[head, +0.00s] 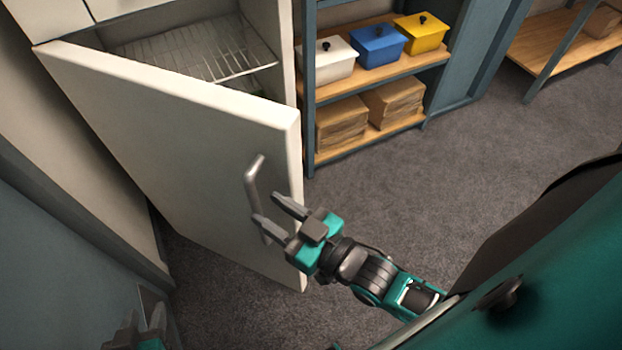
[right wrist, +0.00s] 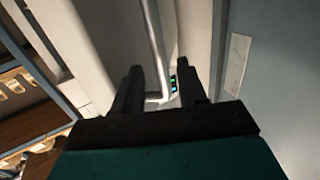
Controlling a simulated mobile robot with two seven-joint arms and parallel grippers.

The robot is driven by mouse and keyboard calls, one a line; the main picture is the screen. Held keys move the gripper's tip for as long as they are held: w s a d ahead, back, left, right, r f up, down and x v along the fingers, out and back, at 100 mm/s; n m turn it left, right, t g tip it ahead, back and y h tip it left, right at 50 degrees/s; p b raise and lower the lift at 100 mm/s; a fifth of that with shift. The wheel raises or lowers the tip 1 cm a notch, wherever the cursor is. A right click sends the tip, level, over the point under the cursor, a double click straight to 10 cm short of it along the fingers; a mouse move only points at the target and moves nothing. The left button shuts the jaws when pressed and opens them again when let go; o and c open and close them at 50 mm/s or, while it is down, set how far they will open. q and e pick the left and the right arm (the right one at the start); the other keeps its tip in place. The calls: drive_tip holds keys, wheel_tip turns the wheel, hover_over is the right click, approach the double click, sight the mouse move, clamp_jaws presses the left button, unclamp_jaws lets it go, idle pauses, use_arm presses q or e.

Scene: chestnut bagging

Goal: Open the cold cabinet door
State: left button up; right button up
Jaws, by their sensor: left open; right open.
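The white cold cabinet door (head: 170,140) stands swung wide open in the head view, showing a wire shelf (head: 200,50) inside the cabinet. A grey bar handle (head: 253,180) is on the door near its free edge. My right gripper (head: 266,208) is open at the handle's lower half. My left gripper (head: 140,325) is open at the bottom left, away from the door.
A shelf rack (head: 308,90) right of the cabinet holds white (head: 326,62), blue (head: 377,46) and yellow (head: 420,33) lidded boxes above brown stacks (head: 342,122). A wooden bench (head: 550,38) stands at the far right. The grey carpet (head: 430,190) between is clear.

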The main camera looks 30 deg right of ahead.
use_arm(q)
drive_tip(key=shift+w, duration=0.1)
use_arm(e)
drive_tip(key=v, duration=0.8)
drive_tip(key=shift+c, duration=0.2)
